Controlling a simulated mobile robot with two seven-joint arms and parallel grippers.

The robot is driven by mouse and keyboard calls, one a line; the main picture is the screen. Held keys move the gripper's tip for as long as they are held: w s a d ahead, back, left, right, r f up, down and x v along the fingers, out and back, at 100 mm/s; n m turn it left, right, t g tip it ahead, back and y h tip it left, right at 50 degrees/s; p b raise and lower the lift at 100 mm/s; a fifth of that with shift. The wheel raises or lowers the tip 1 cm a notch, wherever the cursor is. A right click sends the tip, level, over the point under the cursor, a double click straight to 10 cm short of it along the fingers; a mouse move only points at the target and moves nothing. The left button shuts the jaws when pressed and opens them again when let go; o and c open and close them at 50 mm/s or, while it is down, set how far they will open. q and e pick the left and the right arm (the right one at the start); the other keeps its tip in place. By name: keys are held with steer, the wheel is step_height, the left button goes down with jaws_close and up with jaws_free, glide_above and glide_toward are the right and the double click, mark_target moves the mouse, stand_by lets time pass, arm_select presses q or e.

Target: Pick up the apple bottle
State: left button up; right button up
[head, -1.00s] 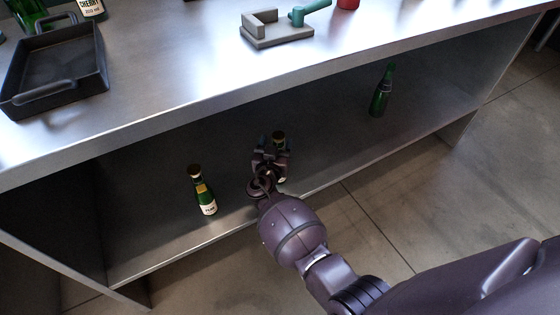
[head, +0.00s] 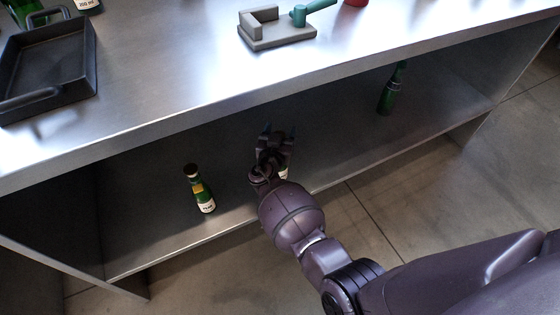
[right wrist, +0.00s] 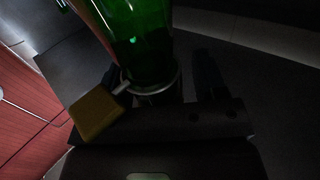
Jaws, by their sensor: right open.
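A dark green bottle (head: 284,172) with a pale label stands on the lower shelf, mostly hidden behind my right gripper (head: 278,136) in the head view. I cannot read its label, so I cannot tell if it is the apple bottle. In the right wrist view the green glass bottle (right wrist: 142,45) lies between the dark fingers of my open right gripper. A ring and a yellow-brown tag (right wrist: 97,115) are on it. I cannot tell whether a finger touches it. My left gripper is not in view.
A green bottle (head: 203,195) labelled PEAR stands left on the same shelf. Another green bottle (head: 390,92) stands farther right. The counter (head: 170,95) overhangs the shelf and carries a black tray (head: 92,88) and a grey block fixture (head: 280,38).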

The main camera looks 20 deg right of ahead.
steer(key=shift+c, duration=0.3)
jaws_close()
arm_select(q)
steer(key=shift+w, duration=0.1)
arm_select(e)
steer(key=shift+r, duration=0.15)
